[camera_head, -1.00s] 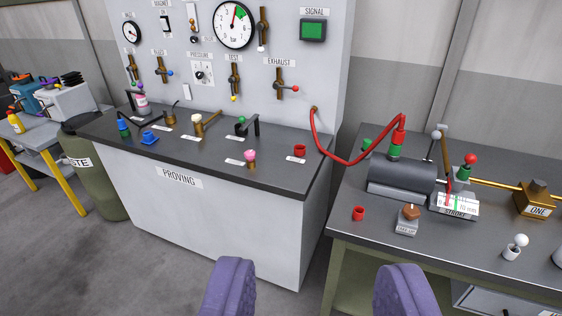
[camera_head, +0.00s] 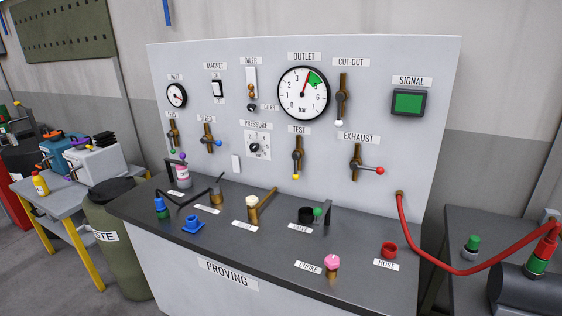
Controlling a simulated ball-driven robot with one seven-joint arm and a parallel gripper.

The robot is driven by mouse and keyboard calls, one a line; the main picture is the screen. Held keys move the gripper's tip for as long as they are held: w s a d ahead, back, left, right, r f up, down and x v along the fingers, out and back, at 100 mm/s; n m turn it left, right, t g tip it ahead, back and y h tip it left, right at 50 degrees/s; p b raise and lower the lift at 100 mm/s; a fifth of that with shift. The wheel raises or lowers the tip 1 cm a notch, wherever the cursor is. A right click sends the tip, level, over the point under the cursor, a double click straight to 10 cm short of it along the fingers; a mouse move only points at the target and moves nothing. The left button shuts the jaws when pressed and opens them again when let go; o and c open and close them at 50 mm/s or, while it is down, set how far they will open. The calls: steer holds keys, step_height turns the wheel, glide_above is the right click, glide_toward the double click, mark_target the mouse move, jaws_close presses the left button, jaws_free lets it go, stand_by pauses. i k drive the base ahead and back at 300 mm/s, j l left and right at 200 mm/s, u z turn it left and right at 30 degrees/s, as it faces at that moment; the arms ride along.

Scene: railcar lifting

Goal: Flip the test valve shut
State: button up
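The test valve (camera_head: 298,157) is on the upright grey panel (camera_head: 205,60) under the TEST label (camera_head: 300,130). It is a brown-brass valve with its lever hanging straight down, and a yellow knob (camera_head: 295,177) at the lower end. The label sits below the large OUTLET gauge (camera_head: 303,92), whose needle points up near the green zone. My gripper is not visible in this view, so its state and distance from the valve cannot be seen.
The exhaust valve (camera_head: 357,164), with its red-knobbed lever pointing right, is close on the right. The cut-out valve (camera_head: 342,100) is above. The PRESSURE dial (camera_head: 256,147) is to the left. Fittings stand on the dark bench top (camera_head: 230,238); a red hose (camera_head: 420,245) curves off right.

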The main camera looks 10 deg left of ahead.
mark_target(296, 156)
steer(key=i+j, duration=0.1)
steer(key=j, duration=0.35)
steer(key=i+j, duration=0.1)
steer(key=j, duration=0.35)
steer(key=i+j+z, duration=0.2)
steer(key=i+j, duration=0.2)
steer(key=i, duration=0.35)
steer(key=i+j+z, duration=0.2)
steer(key=i+j, duration=0.3)
steer(key=i, duration=0.25)
steer(key=i+j+z, duration=0.15)
steer(key=i+j, duration=0.45)
steer(key=i, duration=0.15)
